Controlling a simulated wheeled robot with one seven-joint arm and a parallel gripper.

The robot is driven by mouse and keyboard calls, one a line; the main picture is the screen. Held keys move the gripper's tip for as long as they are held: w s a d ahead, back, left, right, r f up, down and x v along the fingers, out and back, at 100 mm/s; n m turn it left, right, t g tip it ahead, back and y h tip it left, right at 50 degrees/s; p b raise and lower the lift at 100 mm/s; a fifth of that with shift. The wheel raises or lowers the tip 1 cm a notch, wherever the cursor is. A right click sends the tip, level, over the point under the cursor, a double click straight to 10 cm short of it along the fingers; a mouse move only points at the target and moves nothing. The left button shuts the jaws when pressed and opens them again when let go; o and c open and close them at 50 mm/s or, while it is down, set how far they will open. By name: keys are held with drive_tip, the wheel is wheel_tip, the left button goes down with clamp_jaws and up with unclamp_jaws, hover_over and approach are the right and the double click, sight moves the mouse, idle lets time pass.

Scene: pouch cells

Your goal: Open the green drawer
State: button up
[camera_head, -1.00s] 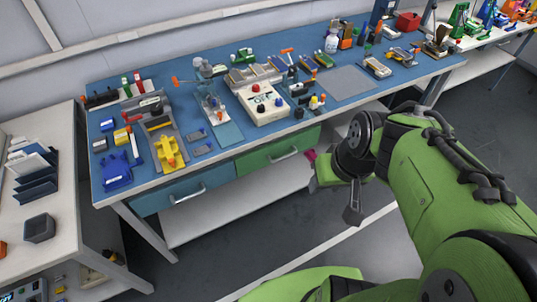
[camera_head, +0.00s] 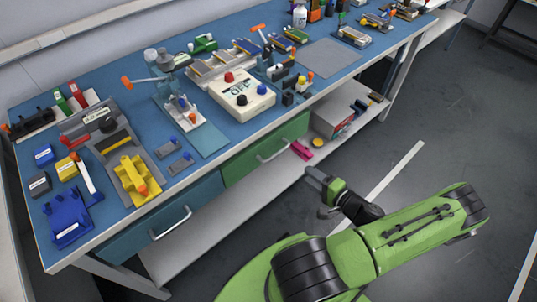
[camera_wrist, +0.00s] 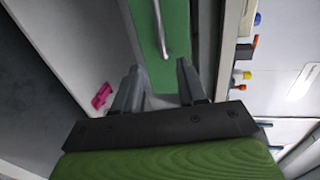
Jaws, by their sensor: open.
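The green drawer (camera_head: 240,165) is set under the blue-topped bench, right of a blue drawer, and looks closed. Its metal bar handle (camera_head: 273,151) is on its front. My gripper (camera_head: 308,176) is in front of the bench, below and to the right of the handle, apart from it. In the wrist view, the green drawer (camera_wrist: 172,70) fills the upper middle with its handle (camera_wrist: 160,28) at the top. My gripper's two fingers (camera_wrist: 158,78) are spread, with nothing between them. The handle is beyond the fingertips.
The blue drawer (camera_head: 130,230) has its own handle (camera_head: 171,223). A pink object (camera_head: 301,150) lies on the lower shelf (camera_head: 215,205) by the green drawer. The bench top (camera_head: 215,141) is crowded with tools and fixtures. The floor (camera_head: 440,130) at right is clear.

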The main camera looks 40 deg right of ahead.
drive_tip(key=b+x, duration=0.3)
drive_tip(key=x, duration=1.2)
drive_tip(key=shift+a+b, duration=0.15)
drive_tip(key=shift+b, duration=0.15)
drive_tip(key=shift+c, duration=0.2)
clamp_jaws()
